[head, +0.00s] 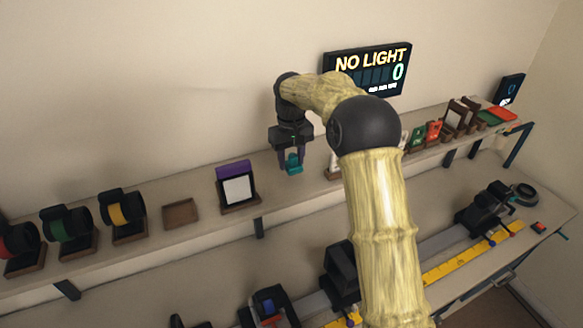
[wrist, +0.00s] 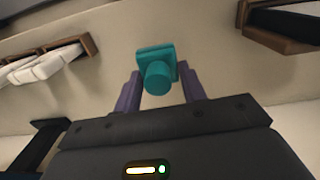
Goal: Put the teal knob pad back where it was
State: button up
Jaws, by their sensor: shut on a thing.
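The teal knob pad (wrist: 157,64) is a square plate with a round knob, held between the two purple fingers of my gripper (wrist: 160,92) in the wrist view. In the head view my gripper (head: 291,158) points down over the shelf, shut on the teal knob pad (head: 293,167). The pad is close to the shelf surface; I cannot tell whether it touches. An empty shallow brown tray (head: 180,213) lies on the shelf to the left.
A brown stand with a white panel and purple top (head: 237,187) is left of my gripper. Lenses in holders, one yellow-ringed (head: 118,214), stand further left. A display reading NO LIGHT (head: 368,68) hangs behind. A rail with black carriages (head: 341,272) runs below the shelf.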

aim_at(293, 169)
jog(key=shift+s+f, duration=0.1)
jog(key=shift+s, duration=0.05)
jog(key=f, duration=0.1)
jog(key=d+f+p, duration=0.1)
jog(key=f, duration=0.1)
jog(key=shift+f, duration=0.25)
jog(key=shift+a, duration=0.2)
jog(key=shift+f, duration=0.15)
jog(key=o, duration=1)
